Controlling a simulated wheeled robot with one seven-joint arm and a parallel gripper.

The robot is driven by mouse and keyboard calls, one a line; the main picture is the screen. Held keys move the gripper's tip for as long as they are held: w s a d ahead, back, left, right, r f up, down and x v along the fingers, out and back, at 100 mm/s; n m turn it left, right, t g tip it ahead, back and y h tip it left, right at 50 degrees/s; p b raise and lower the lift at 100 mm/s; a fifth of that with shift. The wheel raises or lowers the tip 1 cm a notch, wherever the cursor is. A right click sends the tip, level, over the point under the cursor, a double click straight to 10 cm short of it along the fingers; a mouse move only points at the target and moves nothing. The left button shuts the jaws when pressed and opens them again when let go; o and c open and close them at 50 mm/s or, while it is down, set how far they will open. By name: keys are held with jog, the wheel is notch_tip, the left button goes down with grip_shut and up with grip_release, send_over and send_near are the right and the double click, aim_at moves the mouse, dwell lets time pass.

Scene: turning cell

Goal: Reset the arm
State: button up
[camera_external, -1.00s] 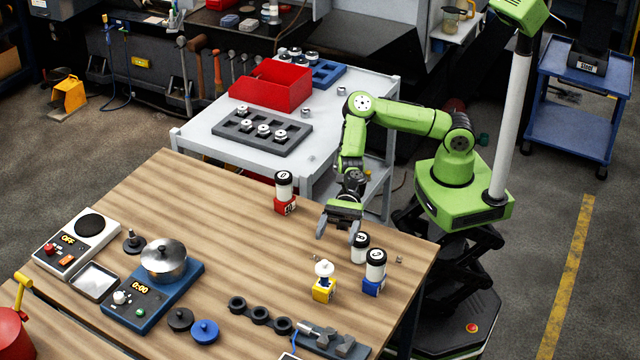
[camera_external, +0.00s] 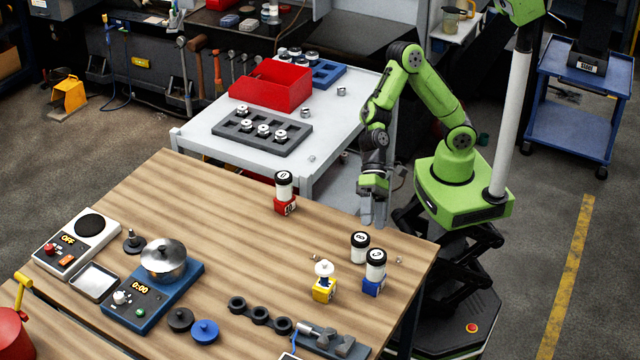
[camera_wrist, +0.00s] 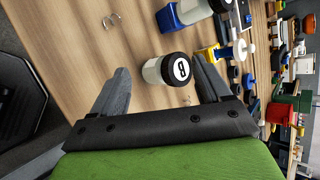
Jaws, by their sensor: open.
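My gripper (camera_external: 372,212) is open and empty, raised over the far edge of the wooden table (camera_external: 190,200) with its fingers pointing down. My green arm is bent, with its elbow high. A white bottle with a black cap (camera_external: 360,246) stands by itself on the table, in front of the gripper and apart from it. In the wrist view the gripper's fingers (camera_wrist: 160,85) are spread, and the black-capped bottle (camera_wrist: 168,70) shows beyond them.
Similar bottles stand on a blue block (camera_external: 374,286) and a red block (camera_external: 285,208). A yellow block with a white-topped piece (camera_external: 324,288) is nearby. A white cart (camera_external: 195,130) with a red bin (camera_external: 272,88) and a grey tray (camera_external: 290,136) stands behind the table.

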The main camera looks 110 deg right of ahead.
jog(key=s+d+r+n+t+h+p, duration=0.1)
jog(key=s+d+r+n+h, duration=0.3)
jog(key=s+d, duration=0.6)
jog(key=s+d+r+n+t+h+p, duration=0.1)
jog(key=s+d+r+n+h, duration=0.4)
jog(key=s+d+r, duration=0.4)
jog(key=s+d, duration=0.2)
jog(key=d, duration=0.3)
jog(key=shift+s+d+r, duration=0.15)
jog(key=shift+d+r, duration=0.15)
jog(key=shift+d, duration=0.1)
